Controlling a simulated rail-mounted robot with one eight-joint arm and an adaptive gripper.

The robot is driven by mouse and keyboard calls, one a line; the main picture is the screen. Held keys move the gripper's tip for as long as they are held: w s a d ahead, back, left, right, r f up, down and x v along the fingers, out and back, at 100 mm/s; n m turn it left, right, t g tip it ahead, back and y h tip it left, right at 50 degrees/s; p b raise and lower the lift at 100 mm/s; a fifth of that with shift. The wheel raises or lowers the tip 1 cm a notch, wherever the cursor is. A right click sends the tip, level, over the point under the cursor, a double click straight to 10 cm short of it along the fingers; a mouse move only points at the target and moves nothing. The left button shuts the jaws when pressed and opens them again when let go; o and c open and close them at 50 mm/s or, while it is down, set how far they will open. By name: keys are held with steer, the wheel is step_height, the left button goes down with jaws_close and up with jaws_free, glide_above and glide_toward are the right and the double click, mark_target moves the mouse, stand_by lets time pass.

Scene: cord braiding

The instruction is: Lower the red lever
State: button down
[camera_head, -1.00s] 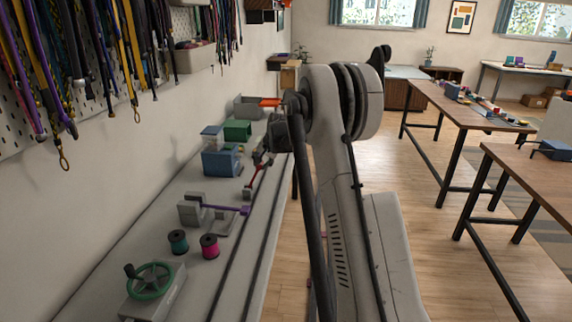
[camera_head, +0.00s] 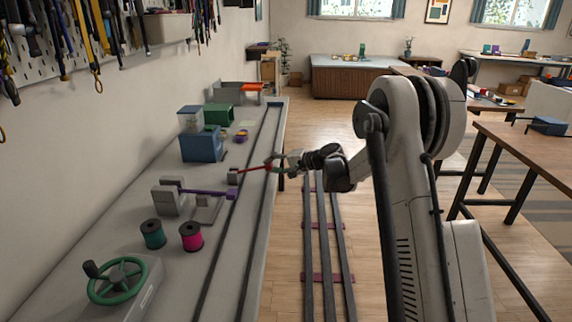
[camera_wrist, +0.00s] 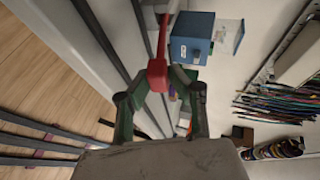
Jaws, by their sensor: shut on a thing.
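The red lever (camera_head: 256,168) runs from a small grey block (camera_head: 233,177) on the long grey bench to my gripper, nearly level with a slight rise toward the gripper. My gripper (camera_head: 277,163) is at the lever's free end, by the bench's right edge. In the wrist view, the lever's thick red end (camera_wrist: 157,70) sits between the two green-grey fingers (camera_wrist: 158,83), which are shut on it. The fingers' contact faces are partly hidden behind the red end.
A purple lever (camera_head: 205,192) with grey blocks, a teal spool (camera_head: 152,234), a pink spool (camera_head: 191,236) and a green handwheel (camera_head: 118,281) stand nearer on the bench. A blue box (camera_head: 202,144) is behind. Floor rails (camera_head: 322,250) run right of the bench.

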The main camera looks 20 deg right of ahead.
steer(key=shift+f+b, duration=0.5)
steer(key=shift+f, duration=0.6)
steer(key=shift+s+d, duration=0.1)
steer(key=c, duration=1.6)
jaws_free()
steer(key=v, duration=1.2)
